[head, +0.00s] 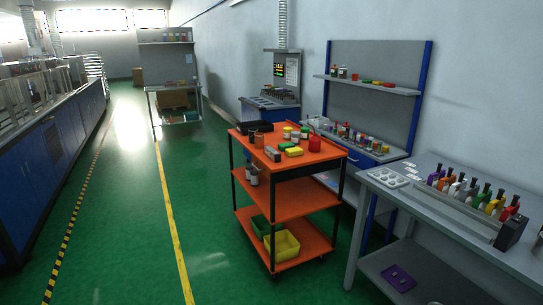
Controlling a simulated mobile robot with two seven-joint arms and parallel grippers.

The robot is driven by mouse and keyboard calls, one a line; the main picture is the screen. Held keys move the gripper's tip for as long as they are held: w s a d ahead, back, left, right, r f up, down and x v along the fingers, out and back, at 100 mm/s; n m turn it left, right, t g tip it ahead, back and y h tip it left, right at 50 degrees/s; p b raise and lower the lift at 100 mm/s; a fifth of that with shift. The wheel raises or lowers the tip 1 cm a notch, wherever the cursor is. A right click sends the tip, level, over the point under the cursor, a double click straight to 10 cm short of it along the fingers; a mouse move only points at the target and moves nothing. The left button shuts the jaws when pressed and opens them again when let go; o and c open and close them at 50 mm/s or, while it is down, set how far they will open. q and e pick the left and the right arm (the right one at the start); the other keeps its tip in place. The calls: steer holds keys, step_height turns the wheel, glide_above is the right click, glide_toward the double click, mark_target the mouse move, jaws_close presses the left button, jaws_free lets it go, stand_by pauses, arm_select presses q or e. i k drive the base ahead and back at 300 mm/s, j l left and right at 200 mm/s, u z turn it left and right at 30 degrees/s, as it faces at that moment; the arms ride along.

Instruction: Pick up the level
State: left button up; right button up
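I cannot make out a level for certain in the head view; the small items are too tiny to tell apart. Small tools and containers lie on the top of an orange cart (285,201), among them a red can (314,144), a yellow block (294,152) and a dark item (260,126). Neither of my grippers is in view.
A grey bench (445,222) with a row of coloured bottles stands at the right. A blue workstation with a shelf (375,85) stands behind the cart. Blue machinery (40,165) lines the left. The green floor (125,210) between machinery and cart is clear.

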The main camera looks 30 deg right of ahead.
mark_target(275, 156)
steer(key=i+z, duration=0.1)
steer(key=z, duration=0.75)
steer(key=i+z, duration=0.15)
steer(key=z, duration=0.25)
steer(key=i+j+z, duration=0.6)
steer(key=z, duration=0.15)
steer(key=i+j+z, duration=0.1)
steer(key=j, duration=0.2)
steer(key=i+j, duration=0.2)
steer(key=j, duration=0.15)
steer(key=i+j+z, duration=0.15)
steer(key=j, duration=0.15)
steer(key=i+j, duration=0.1)
steer(key=j, duration=0.2)
steer(key=i+j, duration=0.15)
steer(key=j, duration=0.15)
steer(key=i+j, duration=0.1)
steer(key=j, duration=0.25)
